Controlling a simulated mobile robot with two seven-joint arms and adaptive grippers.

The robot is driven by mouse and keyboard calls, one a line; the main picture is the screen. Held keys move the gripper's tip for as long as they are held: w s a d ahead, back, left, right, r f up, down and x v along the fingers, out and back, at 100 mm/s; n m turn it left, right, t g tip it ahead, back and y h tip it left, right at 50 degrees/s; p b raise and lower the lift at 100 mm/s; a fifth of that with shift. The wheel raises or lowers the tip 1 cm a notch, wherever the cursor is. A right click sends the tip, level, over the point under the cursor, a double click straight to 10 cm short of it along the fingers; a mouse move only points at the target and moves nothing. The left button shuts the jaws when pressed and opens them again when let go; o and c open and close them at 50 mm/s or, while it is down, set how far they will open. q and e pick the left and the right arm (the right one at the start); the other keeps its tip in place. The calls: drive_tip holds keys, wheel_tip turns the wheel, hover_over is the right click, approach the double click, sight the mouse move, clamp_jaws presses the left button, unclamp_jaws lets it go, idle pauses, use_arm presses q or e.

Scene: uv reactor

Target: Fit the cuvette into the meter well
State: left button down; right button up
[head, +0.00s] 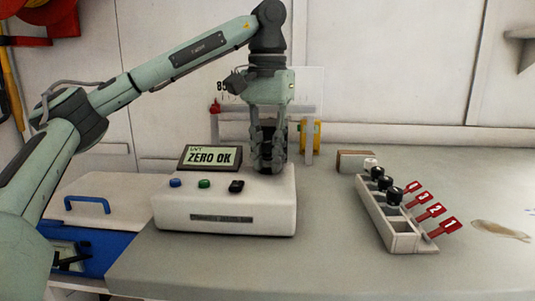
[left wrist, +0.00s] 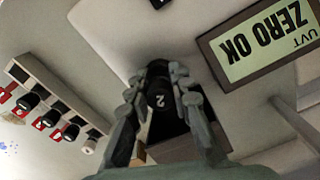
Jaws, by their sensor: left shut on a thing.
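My left gripper (head: 268,168) points down over the back right of the white meter (head: 225,212). It is shut on a cuvette, whose black cap marked 2 (left wrist: 160,100) shows between the fingers in the left wrist view. In the head view the fingers hide most of the cuvette. The meter's screen (head: 210,157) reads "UVT ZERO OK". A dark recess or shadow lies beside the cap in the left wrist view; I cannot tell whether it is the well, or whether the cuvette touches the meter. My right gripper is not in view.
A white rack (head: 403,240) with several capped cuvettes and red number tags (head: 448,226) stands to the right. A brown block (head: 355,161) lies behind it. A blue-handled case (head: 88,206) is at the left. The bench between meter and rack is clear.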

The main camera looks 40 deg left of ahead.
sight(268, 142)
use_arm(q)
drive_tip(key=shift+f, duration=0.15)
drive_tip(key=c, duration=1.3)
unclamp_jaws()
wheel_tip(268, 142, up, 12)
